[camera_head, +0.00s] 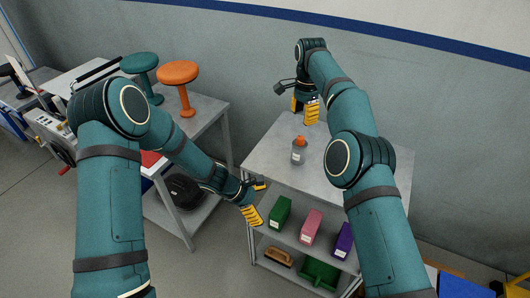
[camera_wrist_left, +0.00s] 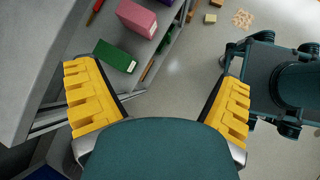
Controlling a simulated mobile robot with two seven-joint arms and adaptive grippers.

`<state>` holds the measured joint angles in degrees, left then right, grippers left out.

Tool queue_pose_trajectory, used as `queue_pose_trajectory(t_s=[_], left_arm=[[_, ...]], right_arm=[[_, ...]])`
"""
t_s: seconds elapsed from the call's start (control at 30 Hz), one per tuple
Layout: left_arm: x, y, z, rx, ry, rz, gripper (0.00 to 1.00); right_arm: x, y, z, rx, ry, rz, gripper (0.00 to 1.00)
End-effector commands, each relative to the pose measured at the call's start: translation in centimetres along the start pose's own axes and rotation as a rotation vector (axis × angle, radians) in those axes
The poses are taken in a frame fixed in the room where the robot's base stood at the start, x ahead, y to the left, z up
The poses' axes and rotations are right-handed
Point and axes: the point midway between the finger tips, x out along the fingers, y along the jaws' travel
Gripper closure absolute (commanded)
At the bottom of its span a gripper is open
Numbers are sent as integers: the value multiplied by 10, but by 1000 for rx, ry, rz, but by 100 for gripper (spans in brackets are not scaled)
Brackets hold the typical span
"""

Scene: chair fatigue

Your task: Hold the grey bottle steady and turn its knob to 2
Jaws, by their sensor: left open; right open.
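The grey bottle (camera_head: 298,154) stands upright on the top of the metal shelf table (camera_head: 262,152). Its orange knob (camera_head: 299,139) is on top; the number it points to is too small to read. My left gripper (camera_head: 257,201) is open and empty, in front of the table's left edge and below the bottle. In the left wrist view its yellow fingers (camera_wrist_left: 158,100) are spread wide with nothing between them. My right gripper (camera_head: 305,111) is open and empty, behind the bottle near the table's back edge, its fingers pointing down. Neither gripper touches the bottle.
Green (camera_head: 279,212), pink (camera_head: 311,227) and purple (camera_head: 343,240) boxes stand on the shelf below the tabletop. A brush (camera_head: 279,257) and a green bin (camera_head: 318,273) are lower. A second table with orange (camera_head: 177,73) and teal (camera_head: 139,63) stools is at left. The tabletop around the bottle is clear.

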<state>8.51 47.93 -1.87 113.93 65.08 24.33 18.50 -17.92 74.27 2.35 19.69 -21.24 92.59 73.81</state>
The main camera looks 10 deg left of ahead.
Motion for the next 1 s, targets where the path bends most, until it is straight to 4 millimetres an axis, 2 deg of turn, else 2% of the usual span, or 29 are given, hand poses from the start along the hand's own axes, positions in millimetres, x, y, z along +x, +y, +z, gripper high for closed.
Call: queue_pose_trajectory(t_s=[0.03,0.2,0.33,0.47,0.57,0.73,1.0], left_arm=[[-5,21,8,-74,-53,48,6],[-29,87,33,-289,-247,197,6],[-46,120,46,-381,-358,274,6],[-57,137,52,-424,-418,314,6],[-57,143,56,-434,-435,324,6],[-40,150,62,-435,-437,323,6],[2,169,78,-434,-435,322,6]], right_arm=[[0,0,0,0,0,0,54],[0,0,0,0,0,0,54],[0,0,0,0,0,0,54],[0,0,0,0,0,0,54],[0,0,0,0,0,0,54],[0,0,0,0,0,0,54],[0,0,0,0,0,0,54]])
